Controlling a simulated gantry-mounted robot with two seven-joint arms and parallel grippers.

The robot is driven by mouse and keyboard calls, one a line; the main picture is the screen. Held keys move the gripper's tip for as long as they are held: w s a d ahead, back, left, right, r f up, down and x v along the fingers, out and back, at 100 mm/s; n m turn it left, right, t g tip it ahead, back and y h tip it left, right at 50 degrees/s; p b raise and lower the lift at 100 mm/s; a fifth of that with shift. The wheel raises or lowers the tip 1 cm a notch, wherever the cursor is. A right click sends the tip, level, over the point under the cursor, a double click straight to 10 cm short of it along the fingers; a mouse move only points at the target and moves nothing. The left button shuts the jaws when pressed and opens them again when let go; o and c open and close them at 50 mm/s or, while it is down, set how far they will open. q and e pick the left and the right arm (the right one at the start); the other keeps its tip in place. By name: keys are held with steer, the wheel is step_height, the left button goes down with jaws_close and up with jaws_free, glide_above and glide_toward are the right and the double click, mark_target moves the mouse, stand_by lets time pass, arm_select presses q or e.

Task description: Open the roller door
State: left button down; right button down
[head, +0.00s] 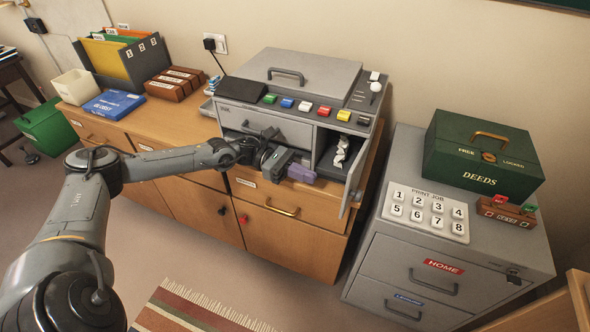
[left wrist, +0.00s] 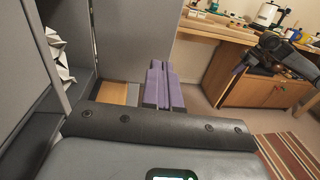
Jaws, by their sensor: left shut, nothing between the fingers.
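The grey machine (head: 262,120) on the wooden bureau has a small grey door (head: 355,174) at its front right. The door stands swung outward, seen nearly edge-on, and the compartment (head: 322,160) behind it is exposed. Crumpled white paper (head: 341,152) is inside; it also shows in the left wrist view (left wrist: 58,58). My left gripper (head: 303,173) has purple fingers, shut and empty, at the compartment front, left of the door. In the left wrist view the fingers (left wrist: 163,88) lie by the door's inner face (left wrist: 134,40); contact is unclear. My right arm (left wrist: 285,55) shows far off; its jaws are unclear.
Coloured buttons (head: 305,106) line the machine's top. A grey cabinet (head: 375,275) stands right of the bureau, with a numbered keypad (head: 427,212) and a green deeds box (head: 480,155). A blue box (head: 113,104) lies at the bureau's left. Floor in front is open.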

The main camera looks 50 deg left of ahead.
arm_select(q)
steer(key=x, duration=0.8)
arm_select(e)
steer(key=shift+w+a, duration=0.1)
steer(key=shift+w, duration=0.1)
